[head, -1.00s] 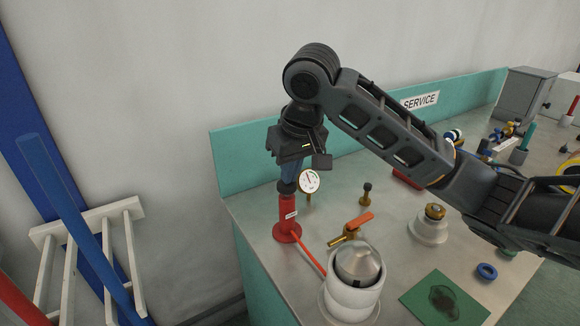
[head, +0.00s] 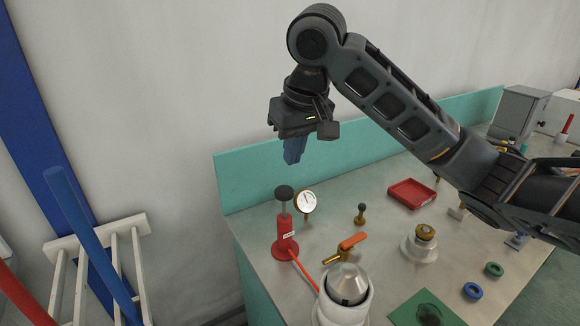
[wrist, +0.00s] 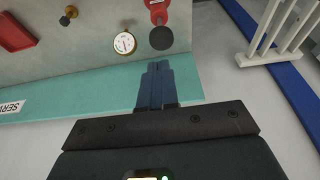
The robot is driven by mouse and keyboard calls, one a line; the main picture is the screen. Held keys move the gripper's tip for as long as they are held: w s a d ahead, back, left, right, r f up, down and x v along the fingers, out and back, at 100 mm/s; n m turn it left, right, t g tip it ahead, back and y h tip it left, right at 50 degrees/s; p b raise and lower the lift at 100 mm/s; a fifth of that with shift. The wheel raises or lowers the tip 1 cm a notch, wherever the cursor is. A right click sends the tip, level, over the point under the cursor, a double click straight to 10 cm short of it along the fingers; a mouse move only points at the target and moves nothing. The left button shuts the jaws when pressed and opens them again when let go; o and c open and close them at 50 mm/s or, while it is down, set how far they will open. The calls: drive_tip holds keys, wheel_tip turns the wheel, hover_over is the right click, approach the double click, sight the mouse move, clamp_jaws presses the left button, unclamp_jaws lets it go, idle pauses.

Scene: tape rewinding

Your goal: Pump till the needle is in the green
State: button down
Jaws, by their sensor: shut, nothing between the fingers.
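A red hand pump (head: 285,238) stands upright near the bench's left end. Its black round knob (head: 284,193) sits raised on a grey rod. In the wrist view, the pump's knob (wrist: 161,38) lies a little beyond the fingertips. A round white gauge (head: 305,201) with a brass rim stands just right of the pump; it also shows in the wrist view (wrist: 125,43). Its needle is too small to read against the green. My gripper (head: 292,160) points down above the knob, apart from it, with its blue fingers (wrist: 155,66) together and empty.
A brass valve with an orange lever (head: 352,242) and a white pot with a metal cone (head: 347,286) stand right of the pump. A red tray (head: 411,194) lies farther back. A teal back wall (head: 240,175) edges the bench. A white rack (head: 95,235) stands at left.

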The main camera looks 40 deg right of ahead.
drive_tip(key=shift+v, duration=1.15)
drive_tip(key=shift+a, duration=0.1)
